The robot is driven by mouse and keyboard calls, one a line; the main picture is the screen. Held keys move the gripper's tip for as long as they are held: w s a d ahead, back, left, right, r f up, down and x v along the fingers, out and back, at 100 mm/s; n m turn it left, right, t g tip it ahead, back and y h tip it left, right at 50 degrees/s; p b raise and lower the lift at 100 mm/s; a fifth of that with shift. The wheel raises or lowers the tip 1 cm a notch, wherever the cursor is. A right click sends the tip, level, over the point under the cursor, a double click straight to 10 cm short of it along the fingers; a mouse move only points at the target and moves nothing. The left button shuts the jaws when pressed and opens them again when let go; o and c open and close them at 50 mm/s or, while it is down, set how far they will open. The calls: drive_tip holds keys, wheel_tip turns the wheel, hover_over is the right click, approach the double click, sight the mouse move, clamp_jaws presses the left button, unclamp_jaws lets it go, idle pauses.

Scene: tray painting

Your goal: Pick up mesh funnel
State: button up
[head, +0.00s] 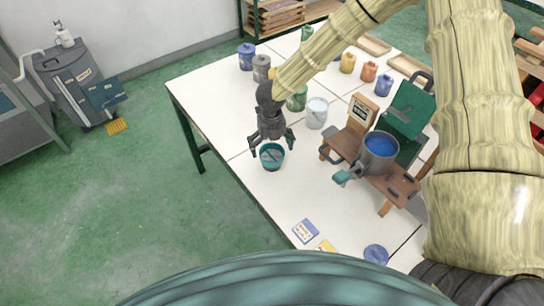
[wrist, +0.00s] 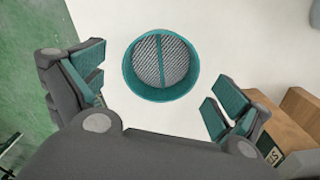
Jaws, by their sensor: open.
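The mesh funnel (head: 272,157) is a small teal cup with a grey mesh inside, standing on the white table near its left edge. In the wrist view the mesh funnel (wrist: 161,64) shows from above, with its round teal rim and a bar across the mesh. My gripper (head: 272,143) is open and points down just above and behind the funnel. In the wrist view my gripper (wrist: 158,95) has its teal-padded fingers spread wide, one to each side and below the funnel in the picture. Nothing is between the pads, and neither finger visibly touches the funnel.
A wooden stand (head: 345,143) with a grey pot of blue paint (head: 380,150) is to the right. A white bucket (head: 317,112) and green jar (head: 297,99) stand behind the gripper. Cards (head: 306,231) and a blue lid (head: 375,254) lie nearer. The table (head: 215,100) is bare left of the gripper.

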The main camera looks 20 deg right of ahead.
sight(272, 158)
drive_tip(key=shift+d+f+p, duration=0.1)
drive_tip(key=shift+f+p, duration=1.15)
drive_tip(key=shift+f, duration=1.45)
drive_tip(key=c, duration=1.1)
